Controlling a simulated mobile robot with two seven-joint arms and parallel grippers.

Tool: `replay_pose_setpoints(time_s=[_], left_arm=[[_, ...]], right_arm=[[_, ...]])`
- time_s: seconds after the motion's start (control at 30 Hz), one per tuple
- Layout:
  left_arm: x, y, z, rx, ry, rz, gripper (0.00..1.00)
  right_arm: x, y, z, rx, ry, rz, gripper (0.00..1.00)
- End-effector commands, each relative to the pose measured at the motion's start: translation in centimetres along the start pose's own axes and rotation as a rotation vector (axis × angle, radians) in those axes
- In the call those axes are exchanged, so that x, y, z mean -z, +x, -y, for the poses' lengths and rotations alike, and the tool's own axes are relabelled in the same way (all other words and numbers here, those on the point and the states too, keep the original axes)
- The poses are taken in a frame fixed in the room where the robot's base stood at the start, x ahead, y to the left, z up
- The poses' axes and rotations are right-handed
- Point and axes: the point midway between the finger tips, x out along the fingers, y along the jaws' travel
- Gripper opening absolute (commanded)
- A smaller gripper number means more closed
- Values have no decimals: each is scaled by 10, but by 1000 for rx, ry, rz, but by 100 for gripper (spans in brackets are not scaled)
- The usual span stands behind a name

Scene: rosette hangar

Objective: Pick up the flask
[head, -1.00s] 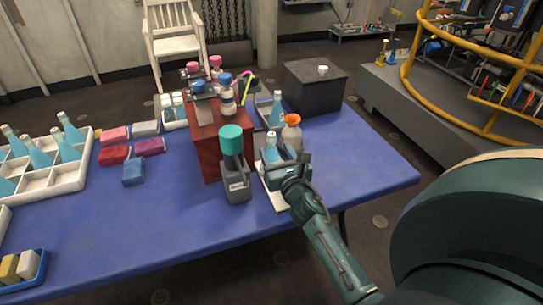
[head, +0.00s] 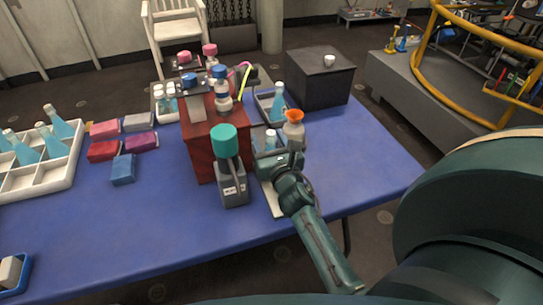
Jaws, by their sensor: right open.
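A flask (head: 270,138) with pale blue liquid stands at the right part of the table, partly hidden behind my right gripper. My right gripper (head: 276,158) is open, at the near side of this flask, over a white board (head: 272,200). I cannot tell whether its fingers are around the flask or in front of it. Another blue flask (head: 278,103) stands upright in a grey tray (head: 262,105) farther back. More blue flasks (head: 55,122) stand in a white divided crate (head: 62,178) at the left. My left gripper is not in view.
A bottle with an orange funnel top (head: 294,130) stands close to my right gripper. A black box (head: 318,82) is behind. The blue table (head: 150,220) is clear in front.

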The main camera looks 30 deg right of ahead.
Motion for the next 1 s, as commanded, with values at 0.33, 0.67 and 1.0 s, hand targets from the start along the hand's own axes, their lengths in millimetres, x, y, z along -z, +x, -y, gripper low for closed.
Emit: replay_pose_setpoints(time_s=[0.33,0.67,1.0], left_arm=[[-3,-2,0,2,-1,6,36],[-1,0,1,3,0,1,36],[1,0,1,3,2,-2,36]], right_arm=[[0,0,0,0,0,0,40],[0,0,0,0,0,0,13],[-1,0,0,-1,0,3,0]])
